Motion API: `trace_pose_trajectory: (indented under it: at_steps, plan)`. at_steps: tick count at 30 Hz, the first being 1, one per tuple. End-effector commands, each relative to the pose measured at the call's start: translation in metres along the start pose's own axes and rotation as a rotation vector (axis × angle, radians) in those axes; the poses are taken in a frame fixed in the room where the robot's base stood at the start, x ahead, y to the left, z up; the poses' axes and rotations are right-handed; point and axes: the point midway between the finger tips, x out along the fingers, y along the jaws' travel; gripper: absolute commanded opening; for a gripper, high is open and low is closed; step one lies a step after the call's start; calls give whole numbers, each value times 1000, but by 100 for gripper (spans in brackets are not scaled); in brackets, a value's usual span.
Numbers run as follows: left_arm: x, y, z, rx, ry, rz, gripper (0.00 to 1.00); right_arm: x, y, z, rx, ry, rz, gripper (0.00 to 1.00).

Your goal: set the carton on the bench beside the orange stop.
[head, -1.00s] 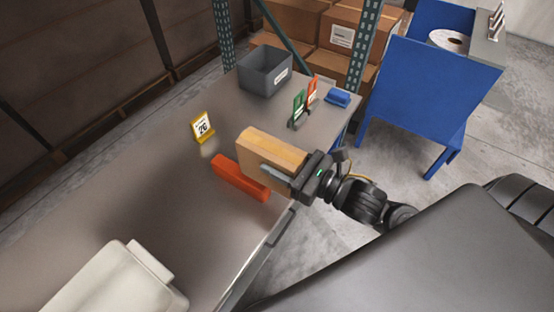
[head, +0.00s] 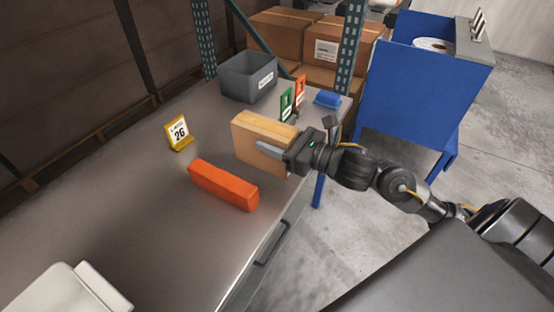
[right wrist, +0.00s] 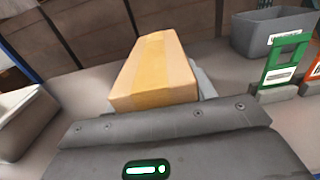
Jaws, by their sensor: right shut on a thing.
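The carton (head: 262,133) is a tan box with a lighter tape strip, held over the bench (head: 150,225). My right gripper (head: 270,150) is shut on it, one finger showing along its near side. The carton also shows in the right wrist view (right wrist: 155,72) beyond the gripper body. The orange stop (head: 222,185) is a long bar lying on the bench, just nearer than the carton, with a strip of bench showing between them. Whether the carton's underside touches the bench, I cannot tell. My left gripper is not in view.
A yellow marker reading 26 (head: 178,133) stands left of the carton. A grey bin (head: 248,77), green (head: 286,103) and orange-red (head: 299,91) card stands and a blue item (head: 327,99) sit farther back. A pale object (head: 65,292) lies at lower left. Bare bench lies around the stop.

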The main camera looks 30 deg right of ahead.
Motion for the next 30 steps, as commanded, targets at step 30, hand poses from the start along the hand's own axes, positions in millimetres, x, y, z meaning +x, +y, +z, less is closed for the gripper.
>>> trace_pose_trajectory:
  at_steps: [30]
  plan:
    - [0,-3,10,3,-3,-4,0,13,-30,-64,-3,-9,0,17]
